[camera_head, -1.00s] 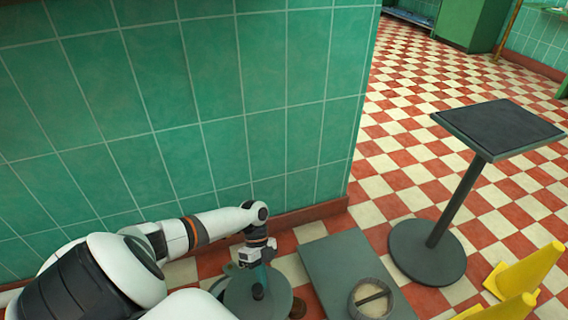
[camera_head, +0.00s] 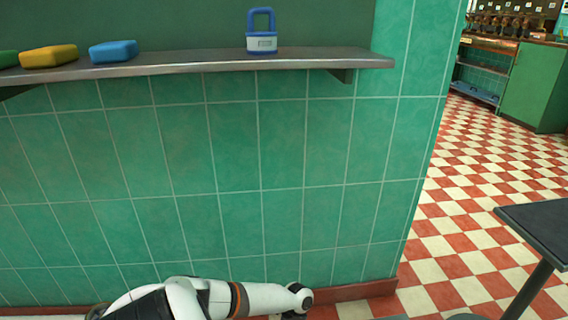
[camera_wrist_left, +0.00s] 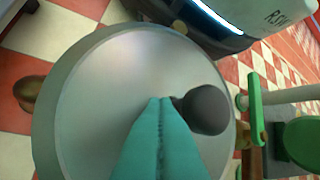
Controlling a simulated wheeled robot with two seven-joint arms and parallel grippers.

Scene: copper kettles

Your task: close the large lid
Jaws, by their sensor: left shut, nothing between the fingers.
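In the left wrist view a large round grey lid (camera_wrist_left: 110,90) fills the middle, with a darker grey-green rim (camera_wrist_left: 45,125) around it. A dark rounded knob (camera_wrist_left: 208,110) stands on its right part. My left gripper (camera_wrist_left: 163,100) is shut and empty; its teal fingers lie over the lid, with their tips right beside the knob. Whether they touch knob or lid I cannot tell. Whether the lid sits fully down all round is not clear. In the head view only my left arm shows at the bottom; the lid is out of that view. My right gripper is not seen.
Brown rounded parts (camera_wrist_left: 28,93) stick out beside the rim. The head view shows a green tiled wall, a metal shelf (camera_head: 200,65) with sponges (camera_head: 113,51) and a blue padlock (camera_head: 262,40), and a dark-topped stand (camera_head: 540,225) at right. Checkered floor lies open beyond.

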